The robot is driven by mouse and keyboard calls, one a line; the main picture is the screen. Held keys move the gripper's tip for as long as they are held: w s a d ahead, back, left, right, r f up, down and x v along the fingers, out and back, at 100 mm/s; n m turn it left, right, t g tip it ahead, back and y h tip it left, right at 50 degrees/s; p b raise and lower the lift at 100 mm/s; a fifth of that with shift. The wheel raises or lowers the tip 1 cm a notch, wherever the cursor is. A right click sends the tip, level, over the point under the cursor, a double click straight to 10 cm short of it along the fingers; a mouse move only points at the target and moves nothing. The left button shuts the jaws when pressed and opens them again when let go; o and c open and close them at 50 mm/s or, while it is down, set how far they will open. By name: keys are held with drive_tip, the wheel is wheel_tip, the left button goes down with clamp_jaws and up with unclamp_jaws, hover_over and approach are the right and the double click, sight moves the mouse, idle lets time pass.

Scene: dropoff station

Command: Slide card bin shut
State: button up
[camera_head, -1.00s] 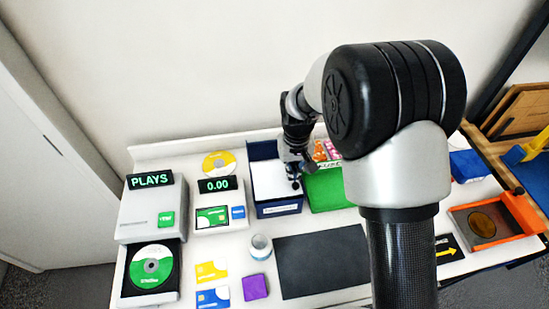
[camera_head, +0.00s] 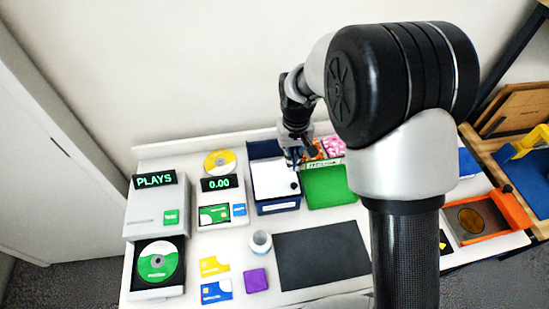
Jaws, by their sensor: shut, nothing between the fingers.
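A dark blue bin (camera_head: 278,208) stands at the back middle of the table and is the likely card bin; its front label is too small to read. A white sliding lid (camera_head: 272,179) with a black round knob near its right front corner covers most of it. Blue interior shows behind the lid, at the bin's back. My gripper (camera_head: 293,162) is shut and empty, above the lid's back right part, behind the knob. I cannot tell whether it touches the lid.
A green bin (camera_head: 328,187) with colourful packets behind it stands close on the right. A card reader (camera_head: 222,204) and a disc player with an open tray (camera_head: 157,267) stand left. A white cup (camera_head: 260,243) and dark mat (camera_head: 322,256) lie in front.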

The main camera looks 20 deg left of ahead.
sight(294, 184)
drive_tip(key=o, duration=0.8)
drive_tip(key=s+r+m+b, duration=0.1)
drive_tip(key=r+m, duration=0.2)
drive_tip(key=r, duration=0.1)
drive_tip(key=s+d+r+m+b, duration=0.1)
drive_tip(key=r+m+b, duration=0.1)
drive_tip(key=r, duration=0.1)
drive_tip(key=s+r+m+b, duration=0.1)
drive_tip(key=r+m+b, duration=0.1)
drive_tip(key=r+m, duration=0.1)
drive_tip(key=shift+s+d+r+m, duration=0.1)
drive_tip(key=shift+d+r+m, duration=0.05)
drive_tip(key=shift+r, duration=0.3)
drive_tip(key=shift+s+d+r+m, duration=0.1)
drive_tip(key=shift+d+r+m, duration=0.05)
drive_tip(key=shift+r, duration=0.25)
drive_tip(key=shift+c, duration=0.2)
wheel_tip(294, 184, down, 17)
drive_tip(key=b, duration=0.5)
drive_tip(key=shift+s+r, duration=0.1)
clamp_jaws()
